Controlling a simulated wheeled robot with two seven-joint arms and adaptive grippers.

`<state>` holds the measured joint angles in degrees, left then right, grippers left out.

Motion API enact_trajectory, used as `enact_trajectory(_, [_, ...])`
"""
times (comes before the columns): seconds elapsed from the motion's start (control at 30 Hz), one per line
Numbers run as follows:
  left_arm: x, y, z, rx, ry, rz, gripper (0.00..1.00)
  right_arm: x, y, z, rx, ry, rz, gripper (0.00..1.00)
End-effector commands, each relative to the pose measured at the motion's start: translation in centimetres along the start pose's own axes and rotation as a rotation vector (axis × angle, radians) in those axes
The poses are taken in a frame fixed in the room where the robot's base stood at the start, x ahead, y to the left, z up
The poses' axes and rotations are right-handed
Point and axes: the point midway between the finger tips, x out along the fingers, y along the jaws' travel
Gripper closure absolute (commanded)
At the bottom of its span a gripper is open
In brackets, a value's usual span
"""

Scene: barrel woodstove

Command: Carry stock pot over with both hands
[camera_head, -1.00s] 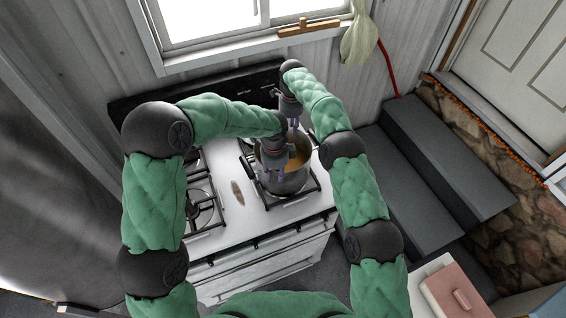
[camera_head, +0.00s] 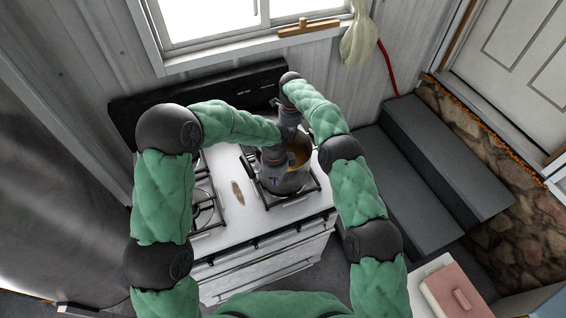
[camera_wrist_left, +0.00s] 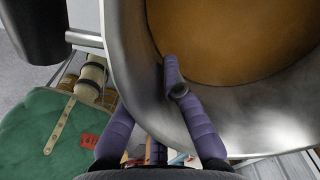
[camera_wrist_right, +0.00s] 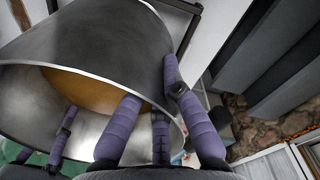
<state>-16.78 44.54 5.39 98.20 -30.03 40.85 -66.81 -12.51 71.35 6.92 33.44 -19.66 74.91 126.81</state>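The metal stock pot (camera_head: 287,183) with brown contents stands on the right side of the stove. My left gripper (camera_head: 273,170) is at its near left side. In the left wrist view, the left gripper's fingers (camera_wrist_left: 146,88) stand apart around the pot's rim (camera_wrist_left: 240,108), one reaching over the inside. My right gripper (camera_head: 284,112) is at the far side of the pot, partly hidden by my left arm. In the right wrist view, its fingers (camera_wrist_right: 150,80) stand apart with the pot wall (camera_wrist_right: 95,28) between them. Firm contact with the wall cannot be told.
The white stove top (camera_head: 238,215) has more burner grates (camera_head: 203,205) on the left and a brown oval item (camera_head: 238,193). Grey steps (camera_head: 425,165) are right of the stove. A pink box (camera_head: 457,292) is at the lower right.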

Motion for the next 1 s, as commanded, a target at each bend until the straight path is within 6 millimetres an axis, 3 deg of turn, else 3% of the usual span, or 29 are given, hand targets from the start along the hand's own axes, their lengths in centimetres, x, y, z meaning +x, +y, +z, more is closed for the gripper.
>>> enact_trajectory(0.57, [-1.1,-0.3,0.1,-0.002,0.000,-0.010,1.00,-1.4,-0.4,0.1,0.003,-0.008,-0.013,1.00])
enact_trajectory(1.0, [-3.6,-0.4,0.0,-0.001,0.000,-0.009,1.00,-4.0,-0.3,0.1,0.003,-0.008,-0.013,1.00])
